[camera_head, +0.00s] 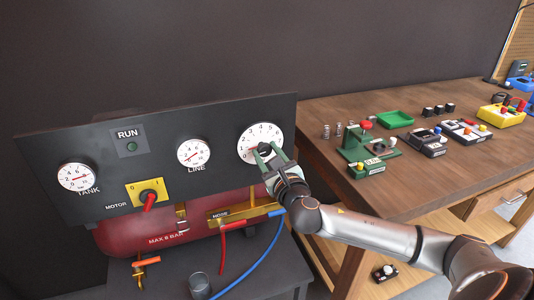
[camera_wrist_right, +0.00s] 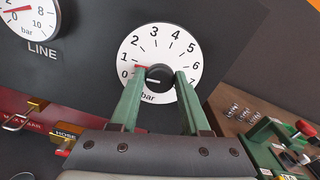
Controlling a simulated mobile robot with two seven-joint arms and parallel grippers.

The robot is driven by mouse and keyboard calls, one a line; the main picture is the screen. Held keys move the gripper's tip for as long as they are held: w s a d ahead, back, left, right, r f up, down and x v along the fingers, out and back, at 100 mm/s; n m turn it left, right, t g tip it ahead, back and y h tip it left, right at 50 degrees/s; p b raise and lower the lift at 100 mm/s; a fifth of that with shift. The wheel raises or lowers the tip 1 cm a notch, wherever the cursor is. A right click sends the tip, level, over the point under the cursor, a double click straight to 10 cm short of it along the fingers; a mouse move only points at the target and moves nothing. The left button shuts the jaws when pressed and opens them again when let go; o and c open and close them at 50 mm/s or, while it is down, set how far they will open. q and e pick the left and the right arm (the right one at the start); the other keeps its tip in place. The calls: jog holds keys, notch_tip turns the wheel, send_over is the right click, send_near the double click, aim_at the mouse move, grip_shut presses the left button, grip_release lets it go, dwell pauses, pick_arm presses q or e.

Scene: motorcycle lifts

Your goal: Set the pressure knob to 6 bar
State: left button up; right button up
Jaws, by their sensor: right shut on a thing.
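The pressure knob (camera_wrist_right: 158,77) is a small black round knob at the centre of a white dial (camera_wrist_right: 150,45) numbered 0 to 7 bar. In the head view the dial (camera_head: 259,134) is at the right end of the dark panel. My right gripper (camera_wrist_right: 158,82) has its two green fingers on either side of the knob, shut on it. A red mark shows left of the knob, between 0 and 1, partly behind the left finger. A short white line on the knob points left, near 0. My left gripper is not in view.
The dark panel (camera_head: 100,150) also carries the TANK gauge (camera_head: 76,177), the LINE gauge (camera_head: 193,152), the RUN lamp (camera_head: 131,146) and the motor switch (camera_head: 149,196). Red and blue hoses hang below. A wooden workbench (camera_head: 440,100) with several tools stands right.

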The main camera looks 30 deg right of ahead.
grip_shut()
jog(key=shift+m, duration=0.3)
